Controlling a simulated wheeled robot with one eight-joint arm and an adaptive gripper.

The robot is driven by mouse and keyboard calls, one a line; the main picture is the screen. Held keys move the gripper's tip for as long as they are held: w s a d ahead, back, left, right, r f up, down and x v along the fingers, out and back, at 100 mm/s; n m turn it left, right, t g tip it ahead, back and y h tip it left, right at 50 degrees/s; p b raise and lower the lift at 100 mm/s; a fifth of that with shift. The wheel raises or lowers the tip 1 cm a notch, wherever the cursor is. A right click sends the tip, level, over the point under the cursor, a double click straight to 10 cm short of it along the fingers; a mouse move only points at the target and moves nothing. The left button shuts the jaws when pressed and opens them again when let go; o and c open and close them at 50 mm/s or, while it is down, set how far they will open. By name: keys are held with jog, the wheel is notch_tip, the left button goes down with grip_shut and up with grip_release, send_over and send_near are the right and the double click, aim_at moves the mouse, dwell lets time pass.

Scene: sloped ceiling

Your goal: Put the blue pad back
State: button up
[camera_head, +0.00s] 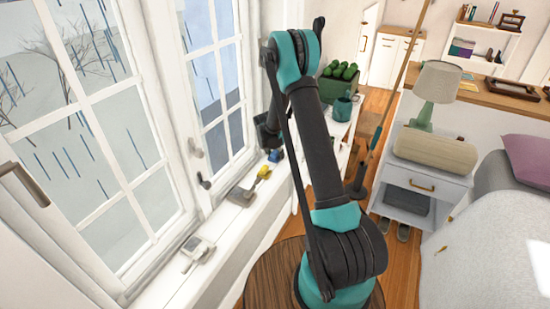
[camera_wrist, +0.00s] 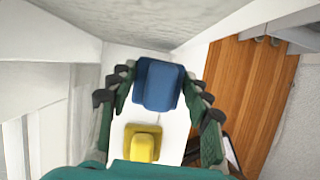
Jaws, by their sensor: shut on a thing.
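The blue pad (camera_wrist: 157,86) is between the two fingers of my gripper (camera_wrist: 160,98) in the wrist view, with a finger at each side. My gripper is shut on it. In the head view the blue pad (camera_head: 275,156) shows as a small patch at the far part of the white window sill, just below my dark gripper (camera_head: 269,140). The fingertips are hard to make out there. I cannot tell whether the pad touches the sill.
A yellow object (camera_wrist: 143,146) lies close to the pad; it also shows on the sill (camera_head: 264,172). A grey item (camera_head: 241,196) and a white device (camera_head: 198,248) lie nearer. The window (camera_head: 110,120) borders the sill. A green planter (camera_head: 338,88) stands beyond.

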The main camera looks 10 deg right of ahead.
jog(key=shift+w+f, duration=0.2)
jog(key=shift+f, duration=0.75)
jog(key=shift+f, duration=0.35)
jog(key=o, duration=1.2)
